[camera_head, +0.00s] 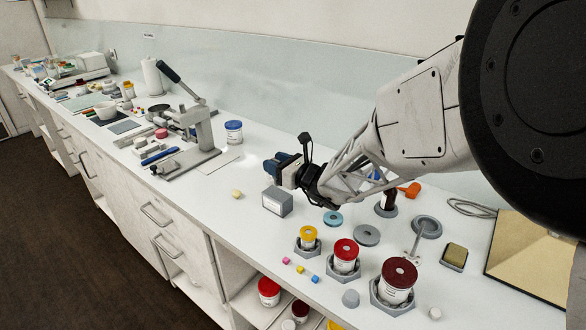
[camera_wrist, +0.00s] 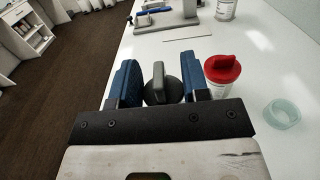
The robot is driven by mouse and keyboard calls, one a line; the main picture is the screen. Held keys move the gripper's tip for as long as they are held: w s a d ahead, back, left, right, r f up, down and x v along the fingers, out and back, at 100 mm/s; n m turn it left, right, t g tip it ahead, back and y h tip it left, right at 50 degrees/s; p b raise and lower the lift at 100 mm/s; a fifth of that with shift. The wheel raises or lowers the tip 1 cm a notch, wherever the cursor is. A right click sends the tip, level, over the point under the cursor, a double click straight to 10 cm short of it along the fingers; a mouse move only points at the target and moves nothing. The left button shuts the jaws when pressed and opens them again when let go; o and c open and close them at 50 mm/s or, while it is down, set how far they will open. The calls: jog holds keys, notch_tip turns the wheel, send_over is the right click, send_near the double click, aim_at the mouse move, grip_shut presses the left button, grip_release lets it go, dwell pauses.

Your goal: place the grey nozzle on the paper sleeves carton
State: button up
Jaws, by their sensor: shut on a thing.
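My gripper (camera_head: 279,164) is shut on the grey nozzle (camera_wrist: 159,84). In the wrist view the nozzle sits between the two blue fingers (camera_wrist: 158,76), its narrow upright part above a wider round base. In the head view I cannot make it out behind the fingers. A grey box with a pale label (camera_head: 277,203), which looks like the paper sleeves carton, stands on the counter just below and in front of the gripper. Its label is too small to read. I cannot see the box in the wrist view, so the exact gap between nozzle and box is unclear.
A lever press (camera_head: 195,125) and blue-lidded jar (camera_head: 234,131) stand farther left. Jars in hexagonal holders, including a yellow-lidded one (camera_head: 308,237), stand right of the box.

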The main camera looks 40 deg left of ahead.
jog(key=shift+a, duration=0.1)
dwell(0.3)
jog(key=shift+f, duration=1.8)
jog(key=shift+f, duration=0.1)
jog(key=o, duration=0.9)
jog(key=shift+w+d, duration=0.1)
jog(key=shift+d, duration=0.65)
jog(key=d, duration=1)
jog(key=shift+d, duration=0.3)
